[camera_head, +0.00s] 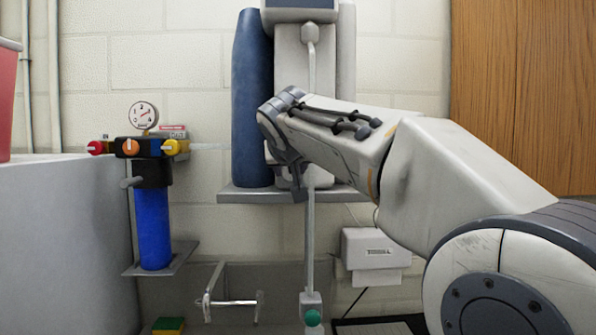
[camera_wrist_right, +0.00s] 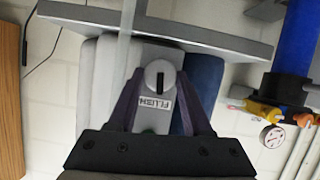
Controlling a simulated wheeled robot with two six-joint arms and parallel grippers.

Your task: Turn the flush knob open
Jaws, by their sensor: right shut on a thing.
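In the head view my right gripper (camera_head: 297,188) is in front of the grey wall unit (camera_head: 290,60), at shelf height, and hides the knob. The exact contact of the fingertips is hard to see. My left gripper is not in view.
A blue cylinder (camera_head: 252,100) stands left of the unit on a grey shelf (camera_head: 240,195). Further left is a blue filter (camera_head: 153,230) with red, orange and yellow knobs and a gauge (camera_head: 143,115). A vertical pipe (camera_head: 310,240) runs down to a green knob (camera_head: 312,318).

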